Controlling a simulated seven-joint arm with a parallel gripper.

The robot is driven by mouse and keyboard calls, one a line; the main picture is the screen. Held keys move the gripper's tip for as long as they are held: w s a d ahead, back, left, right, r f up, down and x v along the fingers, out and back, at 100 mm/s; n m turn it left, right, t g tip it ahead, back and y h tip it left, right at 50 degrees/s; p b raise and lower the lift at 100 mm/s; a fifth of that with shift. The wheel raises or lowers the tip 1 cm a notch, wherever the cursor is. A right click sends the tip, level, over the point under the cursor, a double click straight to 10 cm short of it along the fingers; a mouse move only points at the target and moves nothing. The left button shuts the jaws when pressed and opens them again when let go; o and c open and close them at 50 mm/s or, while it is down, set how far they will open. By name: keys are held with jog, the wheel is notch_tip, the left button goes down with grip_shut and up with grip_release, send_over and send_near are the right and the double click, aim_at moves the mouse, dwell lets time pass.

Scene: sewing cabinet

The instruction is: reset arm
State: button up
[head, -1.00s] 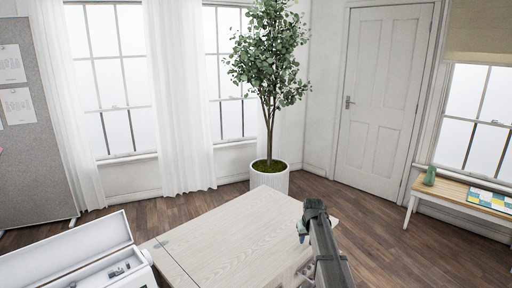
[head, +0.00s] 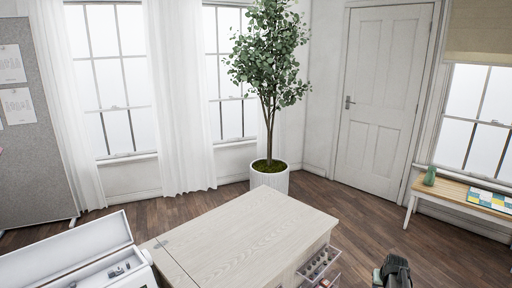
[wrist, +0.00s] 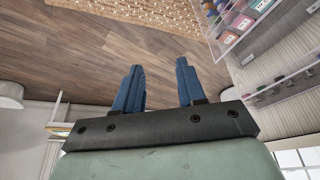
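The white sewing machine (head: 62,258) stands at the bottom left in the head view with its long top lid up. Small metal parts show inside its top. I cannot make out the tension dial in either view. My gripper (wrist: 160,64) has two blue fingers, which stand apart with nothing between them in the wrist view. In the head view my gripper is low at the right, beyond the cabinet's right side and well apart from the machine. Its fingers cannot be made out there.
The pale wooden cabinet top (head: 250,232) is clear. Clear drawers (head: 318,264) stick out of its right side; a clear drawer with thread spools (wrist: 238,22) is near my gripper at the wrist view's upper right. A bench (head: 462,194) and potted tree (head: 268,180) stand farther off.

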jog(key=s+a+f+n+g+y, duration=0.15)
jog(key=s+a+f+g, duration=0.35)
jog(key=s+a+f, duration=1.45)
jog(key=s+a+f+g, duration=0.2)
jog(key=s+a, duration=0.2)
jog(key=s, duration=0.5)
jog(key=s+a+f+n+g, duration=0.1)
jog(key=s+a, duration=0.3)
jog(key=s, duration=0.5)
jog(key=s+a+f+g, duration=0.2)
jog(key=s+a+g, duration=0.1)
jog(key=s, duration=0.6)
jog(key=shift+s+a+f+n, duration=0.25)
jog(key=shift+a+f+n, duration=0.1)
jog(key=shift+a, duration=0.3)
